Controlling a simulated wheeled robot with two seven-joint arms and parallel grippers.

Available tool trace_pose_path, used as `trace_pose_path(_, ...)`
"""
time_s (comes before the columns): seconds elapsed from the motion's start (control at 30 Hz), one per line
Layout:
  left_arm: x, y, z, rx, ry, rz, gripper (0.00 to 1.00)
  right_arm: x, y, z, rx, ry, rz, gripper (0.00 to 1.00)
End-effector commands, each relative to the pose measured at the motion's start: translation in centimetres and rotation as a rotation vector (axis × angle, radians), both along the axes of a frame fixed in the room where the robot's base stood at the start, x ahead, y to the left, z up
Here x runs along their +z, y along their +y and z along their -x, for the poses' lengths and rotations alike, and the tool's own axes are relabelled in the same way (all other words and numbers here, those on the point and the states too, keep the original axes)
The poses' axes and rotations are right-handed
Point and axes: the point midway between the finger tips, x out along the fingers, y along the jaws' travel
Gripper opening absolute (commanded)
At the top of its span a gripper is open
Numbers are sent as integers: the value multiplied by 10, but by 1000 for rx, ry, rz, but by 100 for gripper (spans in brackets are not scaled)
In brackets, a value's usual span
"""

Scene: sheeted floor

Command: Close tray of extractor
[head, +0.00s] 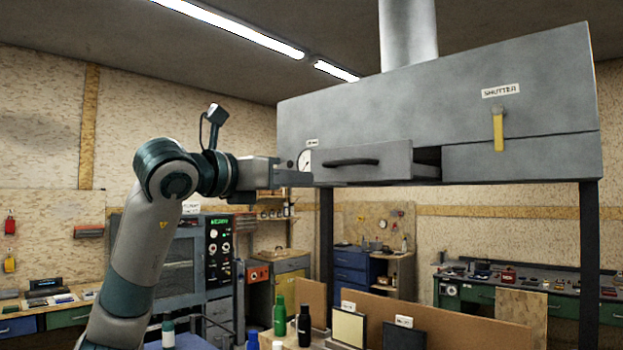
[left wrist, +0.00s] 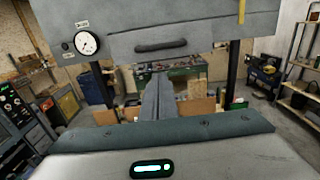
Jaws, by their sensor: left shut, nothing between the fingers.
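The extractor (head: 440,105) is a large grey metal hood on dark legs, and it also shows in the left wrist view (left wrist: 200,12). Its tray (head: 362,163) is a grey drawer front with a dark handle, pulled out from the hood's lower edge, with a dark gap at its right. The tray's handle (left wrist: 160,45) shows in the left wrist view above the fingers. My left gripper (head: 306,178) is shut and empty, at the tray's left end in the head view. In the left wrist view its fingers (left wrist: 160,90) point toward the tray. Whether they touch it I cannot tell. My right gripper is not in view.
A round gauge (head: 305,160) sits on the hood left of the tray. A yellow shutter handle (head: 498,132) hangs at its right. Below stand bottles (head: 279,315) and brown panels (head: 450,325). Workbenches line the walls.

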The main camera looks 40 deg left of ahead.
Motion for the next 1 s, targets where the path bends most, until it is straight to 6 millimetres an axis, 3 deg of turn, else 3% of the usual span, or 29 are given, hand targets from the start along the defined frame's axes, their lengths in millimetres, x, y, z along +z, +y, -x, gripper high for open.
trace_pose_path(0.27, 3, -3, -35, -1, 4, 1, 0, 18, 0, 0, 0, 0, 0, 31)
trace_pose_path(0.7, 3, -8, -109, 0, 4, 1, 0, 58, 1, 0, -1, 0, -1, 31)
trace_pose_path(1.0, 1, -10, -131, 0, 2, 0, 0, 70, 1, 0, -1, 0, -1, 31)
